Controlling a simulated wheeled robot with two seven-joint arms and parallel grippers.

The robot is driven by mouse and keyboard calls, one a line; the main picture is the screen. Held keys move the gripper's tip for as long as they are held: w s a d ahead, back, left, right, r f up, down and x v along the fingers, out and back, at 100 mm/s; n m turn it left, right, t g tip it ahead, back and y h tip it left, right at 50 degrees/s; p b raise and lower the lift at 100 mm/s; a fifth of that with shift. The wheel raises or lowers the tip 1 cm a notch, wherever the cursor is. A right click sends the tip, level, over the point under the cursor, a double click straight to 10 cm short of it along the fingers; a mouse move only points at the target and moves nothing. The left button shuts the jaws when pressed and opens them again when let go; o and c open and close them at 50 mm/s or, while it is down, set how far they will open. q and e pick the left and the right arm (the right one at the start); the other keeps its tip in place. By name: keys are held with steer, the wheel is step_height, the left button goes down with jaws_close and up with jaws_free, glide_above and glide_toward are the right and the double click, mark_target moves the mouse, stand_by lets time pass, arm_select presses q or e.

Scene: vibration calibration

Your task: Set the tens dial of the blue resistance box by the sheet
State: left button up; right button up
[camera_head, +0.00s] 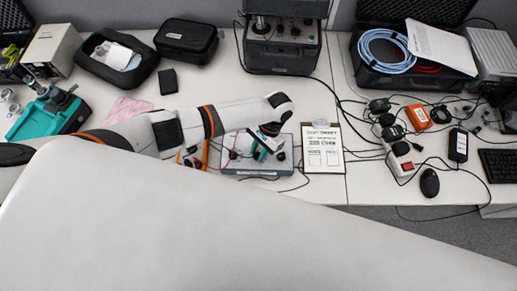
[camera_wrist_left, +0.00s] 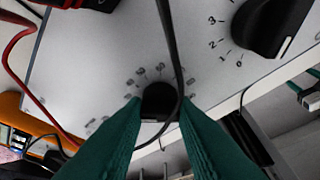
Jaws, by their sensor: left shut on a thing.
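The resistance box (camera_head: 258,171) stands near the front edge of the table, with a light top panel and a bluish-grey side. My left gripper (camera_head: 265,145) reaches down over it from the left. In the left wrist view, its two green fingers (camera_wrist_left: 160,118) are shut on a small black dial knob (camera_wrist_left: 160,99) with numbers around it. I cannot tell whether this is the tens dial. A second, larger black knob (camera_wrist_left: 266,27) with printed numbers sits at the upper right. The sheet (camera_head: 323,152) lies on a clipboard right of the box; its text is too small to read.
A black cable (camera_wrist_left: 170,45) crosses the panel beside the gripped knob. A red lead (camera_wrist_left: 32,85) runs at the left. A large instrument (camera_head: 282,52) stands behind.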

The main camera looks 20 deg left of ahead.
arm_select(q)
steer(key=shift+w, duration=0.1)
steer(key=o, duration=1)
steer(key=shift+r, duration=0.1)
steer(key=b+v, duration=0.2)
steer(key=v, duration=1)
